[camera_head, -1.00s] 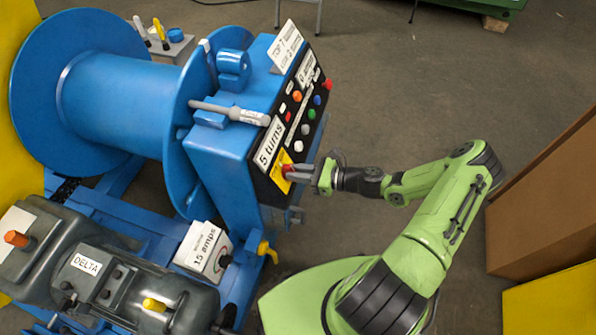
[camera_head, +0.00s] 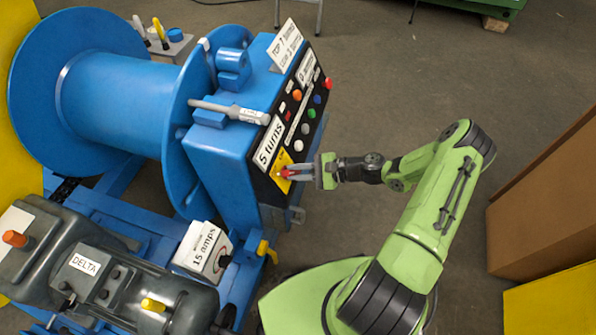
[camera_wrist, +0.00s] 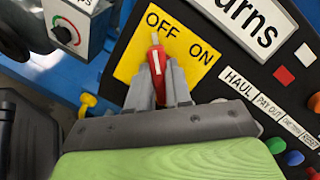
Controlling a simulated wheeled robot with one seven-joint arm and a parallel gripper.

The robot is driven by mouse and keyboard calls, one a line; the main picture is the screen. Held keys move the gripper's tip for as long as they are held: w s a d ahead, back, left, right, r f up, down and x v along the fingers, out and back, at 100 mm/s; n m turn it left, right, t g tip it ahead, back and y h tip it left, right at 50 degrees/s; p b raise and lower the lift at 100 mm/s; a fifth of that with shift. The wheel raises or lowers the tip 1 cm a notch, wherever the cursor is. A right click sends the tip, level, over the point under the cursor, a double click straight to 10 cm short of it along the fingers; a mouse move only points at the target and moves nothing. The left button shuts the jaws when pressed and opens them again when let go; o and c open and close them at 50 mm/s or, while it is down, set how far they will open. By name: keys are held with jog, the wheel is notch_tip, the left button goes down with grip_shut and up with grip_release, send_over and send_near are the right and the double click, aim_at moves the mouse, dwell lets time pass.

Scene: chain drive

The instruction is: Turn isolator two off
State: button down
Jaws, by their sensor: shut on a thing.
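The isolator's red handle (camera_wrist: 157,68) sits on a yellow plate (camera_wrist: 128,65) marked OFF and ON in the wrist view. A white line runs along the handle, and its tip points up, close beneath the OFF lettering and left of ON. My gripper (camera_wrist: 160,82) is shut on the handle, one finger on each side. In the head view my gripper (camera_head: 292,171) reaches the lower end of the black panel from the right. The yellow plate (camera_head: 282,182) is partly hidden by the fingers there. No number for this isolator is readable.
A "5 turns" card (camera_head: 269,143) is just above the plate. Coloured buttons (camera_head: 305,120) run up the panel. A meter box marked "15 amps" (camera_head: 204,247) and a yellow-handled lever (camera_head: 266,250) stand below left. Open floor lies right of the panel.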

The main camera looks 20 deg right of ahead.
jog(key=shift+n, duration=0.3)
jog(key=c, duration=1)
grip_release()
jog(key=shift+a, duration=0.15)
jog(key=shift+c, duration=0.2)
jog(key=p+v, duration=0.2)
jog(key=v, duration=1.3)
jog(key=shift+d+p, duration=0.4)
jog(key=shift+r, duration=0.1)
